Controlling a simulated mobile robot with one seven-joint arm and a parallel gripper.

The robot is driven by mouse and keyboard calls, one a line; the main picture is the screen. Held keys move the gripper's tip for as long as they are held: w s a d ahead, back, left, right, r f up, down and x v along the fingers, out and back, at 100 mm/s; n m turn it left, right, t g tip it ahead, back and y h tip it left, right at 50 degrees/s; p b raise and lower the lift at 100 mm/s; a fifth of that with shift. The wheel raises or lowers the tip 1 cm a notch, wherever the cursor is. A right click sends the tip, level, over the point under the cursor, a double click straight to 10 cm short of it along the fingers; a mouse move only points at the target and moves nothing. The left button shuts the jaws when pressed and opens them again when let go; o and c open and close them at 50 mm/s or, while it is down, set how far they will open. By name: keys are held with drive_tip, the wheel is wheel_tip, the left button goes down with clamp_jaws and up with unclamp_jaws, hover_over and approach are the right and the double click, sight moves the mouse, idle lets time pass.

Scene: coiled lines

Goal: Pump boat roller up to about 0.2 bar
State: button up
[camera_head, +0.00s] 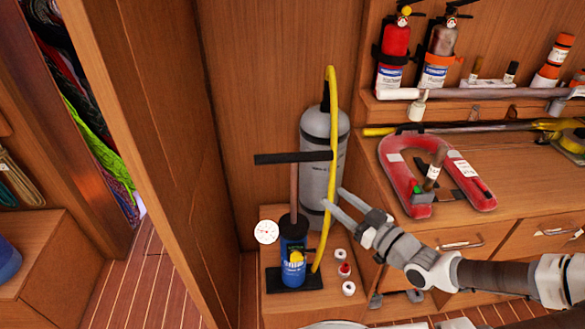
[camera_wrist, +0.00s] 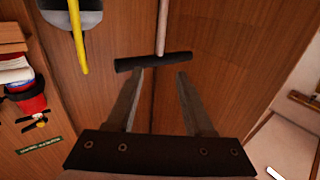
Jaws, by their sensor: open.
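The blue hand pump (camera_head: 292,258) stands upright on a low wooden box. Its black crossbar handle (camera_head: 290,157) is raised on a long brown rod. A round white gauge (camera_head: 266,232) shows beside it; its reading is too small to tell. A grey rounded cylinder (camera_head: 314,165), perhaps the boat roller, stands behind. A yellow hose (camera_head: 333,110) arches from the cylinder's top down to the pump. My gripper (camera_head: 333,197) is open and empty, right of the pump rod. In the wrist view, the handle (camera_wrist: 153,62) lies across, just past my open fingertips (camera_wrist: 160,73), not between them.
Small white rolls (camera_head: 348,288) lie on the box right of the pump. A red horseshoe-shaped float (camera_head: 470,180) lies on the counter to the right. Fire extinguishers (camera_head: 394,55) stand on the shelf above.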

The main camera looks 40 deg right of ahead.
sight(296, 169)
drive_tip(key=w, duration=1.6)
drive_tip(key=shift+a, duration=0.35)
clamp_jaws()
idle(0.6)
